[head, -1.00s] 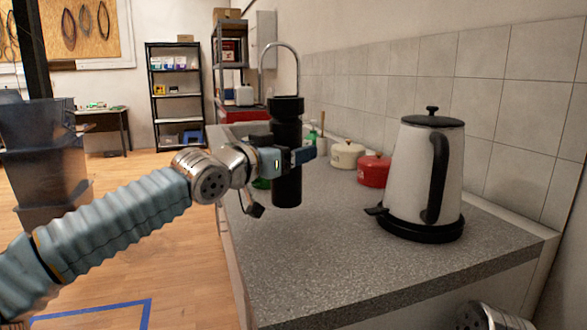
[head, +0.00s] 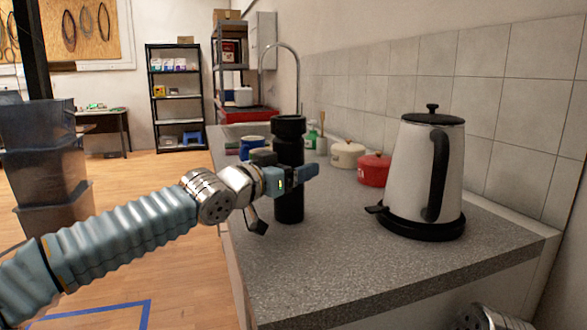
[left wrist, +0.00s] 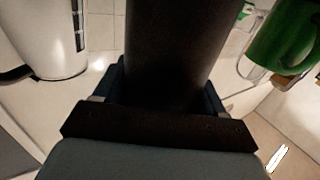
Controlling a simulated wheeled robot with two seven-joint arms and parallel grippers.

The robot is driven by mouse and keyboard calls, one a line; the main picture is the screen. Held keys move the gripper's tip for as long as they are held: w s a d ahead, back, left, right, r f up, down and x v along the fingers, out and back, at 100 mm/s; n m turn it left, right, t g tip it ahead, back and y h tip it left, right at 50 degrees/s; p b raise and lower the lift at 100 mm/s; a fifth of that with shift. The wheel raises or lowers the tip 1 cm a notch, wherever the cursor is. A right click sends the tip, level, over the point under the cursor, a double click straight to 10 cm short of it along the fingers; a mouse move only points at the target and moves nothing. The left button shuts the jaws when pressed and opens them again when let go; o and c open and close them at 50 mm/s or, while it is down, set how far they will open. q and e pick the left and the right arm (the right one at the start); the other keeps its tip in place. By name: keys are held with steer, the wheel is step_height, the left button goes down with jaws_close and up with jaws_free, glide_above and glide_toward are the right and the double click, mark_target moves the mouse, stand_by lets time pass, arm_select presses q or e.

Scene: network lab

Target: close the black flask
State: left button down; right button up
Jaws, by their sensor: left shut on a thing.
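The black flask (head: 289,207) is upright over the near-left part of the counter in the head view. My left gripper (head: 301,179) is shut around its middle. In the left wrist view the flask (left wrist: 168,50) stands between the fingers, with its ends out of frame. A dark collar-like top (head: 289,122) shows on the flask; I cannot tell whether it is a lid or an open mouth. I cannot tell whether the base touches the counter.
A white kettle (head: 412,165) stands on the counter to the right. A red pot (head: 374,170) and a cream pot (head: 347,154) are behind. A small dark round thing (head: 262,156) and a blue container (head: 252,142) are left of the flask. The front counter (head: 330,265) is clear.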

arm_select(q)
steer(key=shift+c, duration=0.4)
jaws_free()
steer(key=b+v, duration=0.1)
steer(key=v, duration=1.1)
steer(key=shift+b, duration=0.3)
steer(key=shift+s+r, duration=0.1)
